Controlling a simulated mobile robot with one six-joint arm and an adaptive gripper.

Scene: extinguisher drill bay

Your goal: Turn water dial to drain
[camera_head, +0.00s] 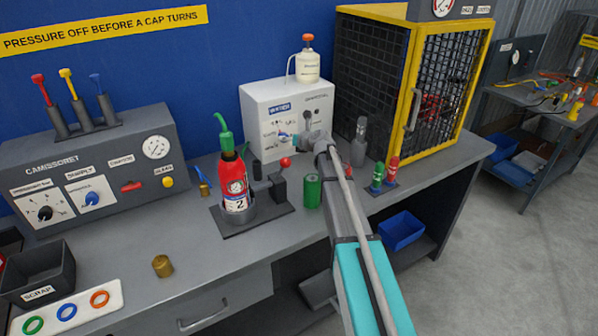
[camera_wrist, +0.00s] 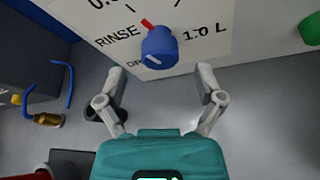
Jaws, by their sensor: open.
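The water dial is a round blue knob (camera_wrist: 159,48) on the white panel in the wrist view. A red pointer mark sits at its upper left, above and right of the word RINSE. 1.0 L is printed to its right, and a label starting with DR is partly hidden at its lower left. My gripper (camera_wrist: 161,84) is open and empty, its fingers just below the dial on either side, apart from it. In the head view my gripper (camera_head: 311,139) is in front of the white water unit (camera_head: 297,103) and covers part of its face.
A red extinguisher (camera_head: 234,184) in a stand and a green cylinder (camera_head: 312,190) stand near my arm. A yellow-framed mesh cage (camera_head: 408,86) is to the right. A grey control box (camera_head: 95,165) is at left. The front middle of the bench is mostly clear.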

